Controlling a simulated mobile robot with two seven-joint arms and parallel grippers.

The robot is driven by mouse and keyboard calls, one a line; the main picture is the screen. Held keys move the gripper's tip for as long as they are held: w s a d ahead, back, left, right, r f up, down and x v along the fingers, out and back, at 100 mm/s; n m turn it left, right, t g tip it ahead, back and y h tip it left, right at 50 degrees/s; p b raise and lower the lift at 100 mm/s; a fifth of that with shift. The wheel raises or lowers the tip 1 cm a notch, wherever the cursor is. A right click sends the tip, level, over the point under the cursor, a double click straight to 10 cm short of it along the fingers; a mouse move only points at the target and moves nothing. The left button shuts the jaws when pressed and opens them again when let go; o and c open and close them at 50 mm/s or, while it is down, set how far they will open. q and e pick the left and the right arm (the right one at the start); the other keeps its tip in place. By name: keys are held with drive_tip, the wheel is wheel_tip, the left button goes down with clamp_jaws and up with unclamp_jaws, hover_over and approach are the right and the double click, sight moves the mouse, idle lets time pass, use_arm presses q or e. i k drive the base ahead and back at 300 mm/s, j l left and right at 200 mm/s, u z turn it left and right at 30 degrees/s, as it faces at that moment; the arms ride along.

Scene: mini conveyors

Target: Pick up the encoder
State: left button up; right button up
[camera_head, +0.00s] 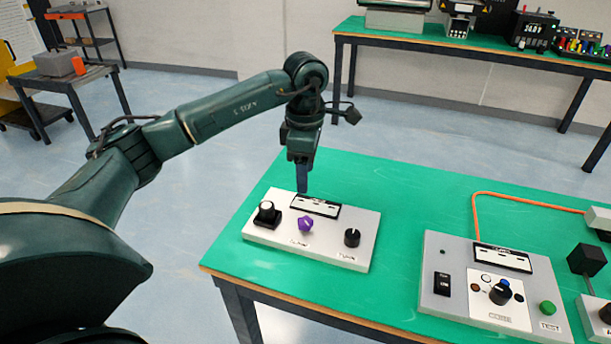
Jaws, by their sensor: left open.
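A white control panel (275,236) lies on the green table. It carries a knob with a pale top on a black base (267,213) at its left, a purple knob (306,224) in the middle and a black knob (352,237) at the right. A small black-framed display (315,206) sits at its back edge. The labels are too small to read, so I cannot tell which part is the encoder. My left gripper (302,188) is open and points down above the back of this panel, behind the purple knob. My right gripper is out of view.
A grey panel (452,256) with a blue-and-black knob (501,292), a switch and a green button (547,308) stands to the right. An orange cable (474,215) runs behind it. The green table (400,190) is clear between the panels.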

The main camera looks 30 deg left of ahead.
sight(266, 208)
drive_tip(key=k, duration=1)
